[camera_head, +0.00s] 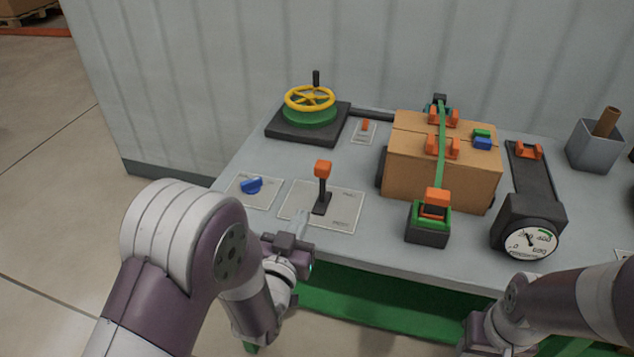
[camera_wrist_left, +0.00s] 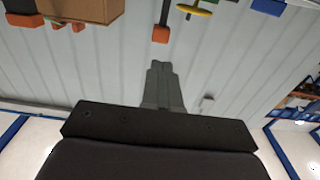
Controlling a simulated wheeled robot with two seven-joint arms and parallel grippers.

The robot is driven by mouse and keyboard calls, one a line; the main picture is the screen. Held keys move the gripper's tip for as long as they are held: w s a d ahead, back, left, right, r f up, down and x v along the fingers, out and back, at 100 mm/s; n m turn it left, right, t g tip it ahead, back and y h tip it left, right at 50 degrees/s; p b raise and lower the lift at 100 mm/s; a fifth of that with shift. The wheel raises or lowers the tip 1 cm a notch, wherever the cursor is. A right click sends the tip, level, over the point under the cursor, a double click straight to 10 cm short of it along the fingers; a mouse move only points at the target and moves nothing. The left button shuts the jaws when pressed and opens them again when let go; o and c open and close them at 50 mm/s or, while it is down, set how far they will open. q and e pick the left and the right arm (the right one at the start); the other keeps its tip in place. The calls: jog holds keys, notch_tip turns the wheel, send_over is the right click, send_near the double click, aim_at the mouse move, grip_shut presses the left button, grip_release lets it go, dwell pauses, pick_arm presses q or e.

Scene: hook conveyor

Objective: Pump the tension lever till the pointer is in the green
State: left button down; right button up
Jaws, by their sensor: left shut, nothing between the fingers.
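A black lever with an orange knob (camera_head: 322,170) stands nearly upright on a labelled plate (camera_head: 345,212); its orange knob (camera_wrist_left: 161,34) shows ahead of the fingertips in the left wrist view. A ratchet with an orange handle (camera_head: 437,196) sits at the box's front on a green strap. The round gauge (camera_head: 531,243) is front right; its thin pointer leans up and left, apart from the small green band at upper right. My left gripper (camera_head: 303,218) is shut and empty in front of the lever, apart from it; its fingers (camera_wrist_left: 161,68) show together.
A strapped cardboard box (camera_head: 430,172) stands right of the lever. A blue knob (camera_head: 251,185) lies to its left, and a yellow handwheel (camera_head: 310,98) stands behind. A grey bin (camera_head: 594,148) is at far right. The table's (camera_head: 390,250) front edge lies below.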

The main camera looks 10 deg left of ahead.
aim_at(321, 174)
pick_arm(q)
jog(key=w, duration=0.6)
jog(key=w+p, duration=0.1)
jog(key=w, duration=0.4)
jog(key=shift+w+d, duration=0.2)
jog(key=shift+w, duration=0.15)
